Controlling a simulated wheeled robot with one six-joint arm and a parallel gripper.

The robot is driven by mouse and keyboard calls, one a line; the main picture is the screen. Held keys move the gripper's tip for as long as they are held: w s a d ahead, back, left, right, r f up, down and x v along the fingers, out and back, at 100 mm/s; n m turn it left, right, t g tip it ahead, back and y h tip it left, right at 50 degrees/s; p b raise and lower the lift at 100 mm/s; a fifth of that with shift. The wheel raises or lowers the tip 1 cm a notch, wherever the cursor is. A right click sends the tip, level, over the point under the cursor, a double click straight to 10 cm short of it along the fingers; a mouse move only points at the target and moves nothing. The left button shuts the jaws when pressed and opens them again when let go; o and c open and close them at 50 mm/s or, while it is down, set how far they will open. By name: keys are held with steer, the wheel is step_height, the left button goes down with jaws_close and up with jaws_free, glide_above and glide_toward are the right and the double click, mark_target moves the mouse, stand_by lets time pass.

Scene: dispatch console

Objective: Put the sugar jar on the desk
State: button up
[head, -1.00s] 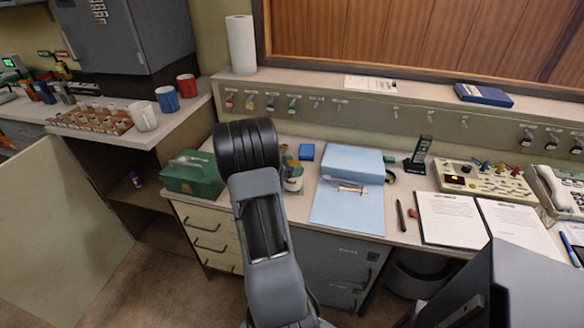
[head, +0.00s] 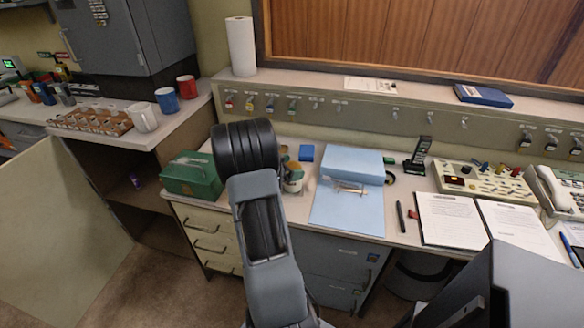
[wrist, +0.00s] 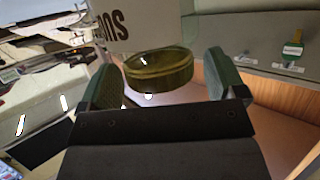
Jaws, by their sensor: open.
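In the wrist view, a pale jar (wrist: 150,32) with dark lettering that seems to begin "SU" shows at the top, partly cut off by the frame. Its round olive-gold lid (wrist: 158,72) lies between and slightly beyond the green-padded fingers of my gripper (wrist: 160,82). The fingers are open, with a gap on both sides of the lid. In the head view my arm hides most of this spot. A small white, green and tan patch (head: 293,178) shows just right of the arm; I cannot tell jar from finger there. The desk (head: 330,246) carries the papers and devices.
A green box (head: 192,175) stands left of my arm. A blue folder (head: 345,212) with a clear bag lies right of it. A phone (head: 417,157), control panel (head: 480,182) and open binder (head: 450,218) are further right. Mugs (head: 167,99) stand on the left counter.

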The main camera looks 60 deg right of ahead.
steer(key=w+a+r+n+t+p, duration=0.1)
steer(key=w+a+r+n+t, duration=0.35)
steer(key=w+a+t, duration=0.35)
steer(key=w+a+r+n+t, duration=0.3)
steer(key=w+a+r+t, duration=0.25)
steer(key=w+a, duration=0.4)
steer(key=w+a+r+n+t+y, duration=0.1)
steer(key=a+n+t+y, duration=0.1)
steer(key=a+n+y, duration=0.3)
steer(key=w+a+r+n+t+y, duration=0.1)
steer(key=w+a+r+t+y, duration=0.15)
steer(key=a, duration=0.45)
steer(key=s+a+f+n+g+y, duration=0.2)
steer(key=s+a+n+y, duration=0.4)
steer(key=a, duration=0.5)
steer(key=s+a+f+n+g, duration=0.1)
steer(key=s+g, duration=0.1)
steer(key=s, duration=0.3)
steer(key=s+f+n+g, duration=0.1)
steer(key=s+g, duration=0.1)
steer(key=s, duration=0.3)
steer(key=s+a+f+n+g+h, duration=0.1)
steer(key=s+n+g, duration=0.1)
steer(key=s, duration=0.3)
steer(key=shift+s+a+f+g, duration=0.3)
steer(key=shift+s+f, duration=0.1)
